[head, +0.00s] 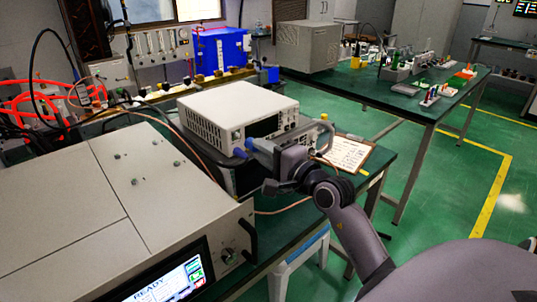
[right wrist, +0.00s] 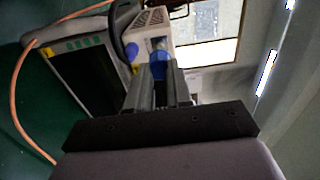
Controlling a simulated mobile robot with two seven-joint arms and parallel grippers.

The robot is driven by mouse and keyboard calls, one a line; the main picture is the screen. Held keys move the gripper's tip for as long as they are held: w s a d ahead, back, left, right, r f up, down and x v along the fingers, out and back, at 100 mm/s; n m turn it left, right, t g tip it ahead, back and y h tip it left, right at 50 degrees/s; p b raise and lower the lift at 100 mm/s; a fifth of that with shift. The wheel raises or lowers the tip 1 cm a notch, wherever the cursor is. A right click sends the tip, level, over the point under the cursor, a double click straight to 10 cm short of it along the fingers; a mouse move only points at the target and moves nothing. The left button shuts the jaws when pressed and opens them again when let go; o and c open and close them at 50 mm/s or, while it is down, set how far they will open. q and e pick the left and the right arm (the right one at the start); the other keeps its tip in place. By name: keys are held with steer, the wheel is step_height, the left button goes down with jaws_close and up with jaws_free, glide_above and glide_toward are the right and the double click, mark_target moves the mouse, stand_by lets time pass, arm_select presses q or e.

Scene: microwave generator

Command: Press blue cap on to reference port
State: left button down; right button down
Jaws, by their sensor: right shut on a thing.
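My right gripper (head: 256,150) reaches in from the lower right to the front of the white instrument (head: 225,108). In the right wrist view, its two fingers (right wrist: 160,82) are shut on a blue cap (right wrist: 160,65). A metal port-like fitting (right wrist: 158,44) on the pale panel shows just beyond the cap, in line with it. I cannot tell whether cap and fitting touch. The gripper and wrist hide part of the instrument's lower front in the head view. My left gripper is in neither view.
A large beige unit with a lit READY screen (head: 165,283) stands at the lower left. A copper-coloured cable (head: 190,150) runs between the units. A clipboard (head: 346,153) lies right of the gripper. A second bench (head: 420,100) stands behind, with green floor between.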

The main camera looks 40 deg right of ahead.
mark_target(250, 140)
steer(key=shift+w+a, duration=0.2)
steer(key=shift+w, duration=1.8)
stand_by(0.6)
steer(key=shift+w, duration=0.3)
stand_by(0.4)
steer(key=c, duration=0.9)
jaws_free()
steer(key=shift+c, duration=0.2)
steer(key=s+b, duration=0.1)
steer(key=s, duration=0.6)
steer(key=shift+d, duration=0.25)
